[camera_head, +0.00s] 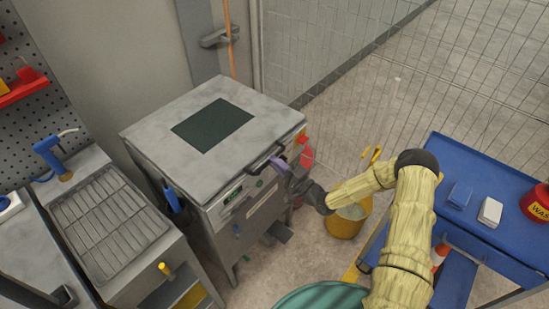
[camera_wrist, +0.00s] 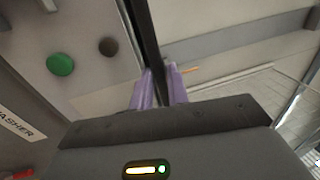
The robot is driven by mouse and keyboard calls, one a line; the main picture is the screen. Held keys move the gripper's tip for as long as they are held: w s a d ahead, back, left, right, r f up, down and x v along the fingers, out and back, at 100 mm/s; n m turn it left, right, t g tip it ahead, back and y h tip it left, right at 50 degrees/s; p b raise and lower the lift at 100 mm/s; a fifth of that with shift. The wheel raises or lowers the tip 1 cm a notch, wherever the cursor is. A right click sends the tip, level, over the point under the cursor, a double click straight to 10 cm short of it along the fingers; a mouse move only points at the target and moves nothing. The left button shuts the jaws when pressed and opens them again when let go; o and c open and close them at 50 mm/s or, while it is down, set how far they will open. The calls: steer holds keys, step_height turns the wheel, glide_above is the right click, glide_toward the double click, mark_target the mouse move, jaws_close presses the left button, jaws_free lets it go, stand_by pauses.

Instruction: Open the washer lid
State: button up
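The washer (camera_head: 245,196) is a grey metal cabinet with a control panel on its front. Its flat grey lid (camera_head: 263,113) has a dark square in it and lies level and closed on the body. A black bar handle (camera_head: 264,158) sits at the lid's front edge; it also shows in the wrist view (camera_wrist: 146,35). My gripper (camera_head: 280,164) is at this handle. In the wrist view its two purple fingers (camera_wrist: 160,84) stand close on either side of the black bar, with the bar filling the narrow gap. The contact itself is partly hidden.
A blue cart (camera_head: 490,180) with a red can (camera_head: 537,203) stands at the right. A yellow bucket (camera_head: 346,222) is on the floor beside the washer. A wire mesh fence (camera_head: 400,110) runs behind. A metal rack counter (camera_head: 109,222) stands left. The space above the lid is clear.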

steer(key=a, duration=0.1)
steer(key=w+a, duration=0.1)
steer(key=shift+a+r, duration=0.15)
steer(key=shift+a, duration=0.25)
steer(key=shift+d, duration=0.2)
